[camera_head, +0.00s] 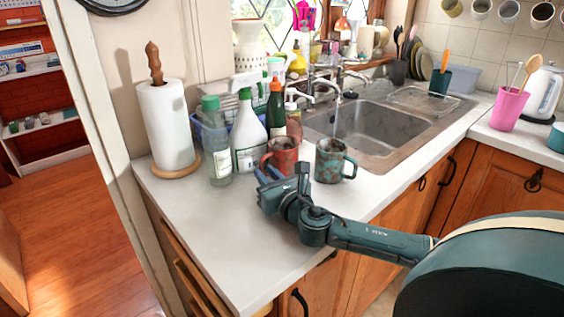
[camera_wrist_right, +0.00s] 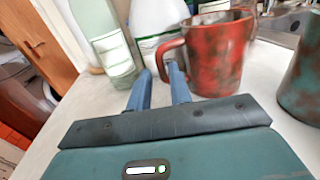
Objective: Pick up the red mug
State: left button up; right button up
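The red mug (camera_head: 284,154), mottled with dark patches, stands upright on the counter in the head view, its handle toward the left. In the right wrist view the red mug (camera_wrist_right: 220,58) is just ahead and to the right. My right gripper (camera_head: 265,174) is low over the counter, just in front of the mug's handle side. In the right wrist view its two blue fingers (camera_wrist_right: 160,72) are apart, with nothing clearly between them. The tips are close to the handle; I cannot tell whether they touch it. My left gripper is not in view.
A teal-and-brown mug (camera_head: 330,161) stands right of the red mug. A clear bottle (camera_head: 218,150) and a white spray bottle (camera_head: 248,138) stand behind and left. A paper towel roll (camera_head: 166,125) is farther left. The sink (camera_head: 375,132) lies right; the front counter (camera_head: 225,235) is clear.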

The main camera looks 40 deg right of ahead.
aim_at(262, 169)
jog(key=shift+w+d+f, duration=0.1)
jog(key=shift+w+d, duration=0.1)
jog(key=shift+w, duration=1.2)
jog(key=shift+w+d, duration=0.2)
jog(key=shift+w, duration=1.15)
jog(key=shift+c, duration=0.4)
grip_shut()
